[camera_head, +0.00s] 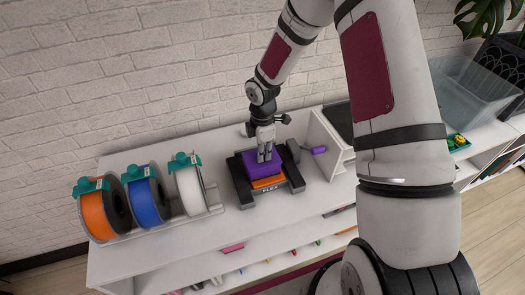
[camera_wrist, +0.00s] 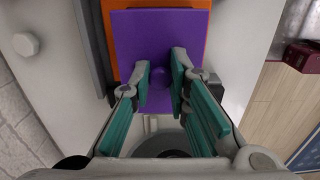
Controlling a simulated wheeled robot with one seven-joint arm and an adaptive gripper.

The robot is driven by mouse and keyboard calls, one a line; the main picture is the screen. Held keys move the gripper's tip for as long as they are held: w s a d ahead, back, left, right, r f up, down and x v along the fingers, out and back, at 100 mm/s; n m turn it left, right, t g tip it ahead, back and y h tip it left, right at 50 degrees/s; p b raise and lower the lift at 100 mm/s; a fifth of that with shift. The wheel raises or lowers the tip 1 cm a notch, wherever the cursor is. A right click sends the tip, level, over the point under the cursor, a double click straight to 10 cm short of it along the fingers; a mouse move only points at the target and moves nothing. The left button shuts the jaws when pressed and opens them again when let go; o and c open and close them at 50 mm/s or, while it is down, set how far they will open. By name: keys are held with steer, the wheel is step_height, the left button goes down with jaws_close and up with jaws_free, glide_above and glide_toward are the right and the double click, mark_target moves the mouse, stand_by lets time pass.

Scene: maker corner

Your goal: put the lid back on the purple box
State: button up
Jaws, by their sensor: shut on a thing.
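A flat purple square with a small round knob (camera_wrist: 160,78), which looks like the lid (camera_wrist: 160,32), fills the middle of the wrist view. My gripper (camera_head: 264,158) points down over it, and its two fingers are closed around the knob. In the head view the purple piece (camera_head: 259,170) sits over an orange plate (camera_head: 267,182) on a dark machine marked FLEX. From above, the lid hides what is under it, so I cannot tell box from lid there.
The dark FLEX machine (camera_head: 294,178) has raised sides around the purple piece. Orange, blue and white spools (camera_head: 145,200) stand on a rack to the left. A white upright panel and a purple-handled item (camera_head: 319,150) are to the right. A clear bin (camera_head: 470,90) stands farther right.

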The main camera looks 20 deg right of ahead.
steer(key=o, duration=1.5)
steer(key=shift+r+p, duration=0.75)
steer(key=shift+r, duration=2.25)
steer(key=shift+c, duration=0.4)
jaws_close()
steer(key=shift+f+b, duration=0.6)
steer(key=shift+f, duration=1.65)
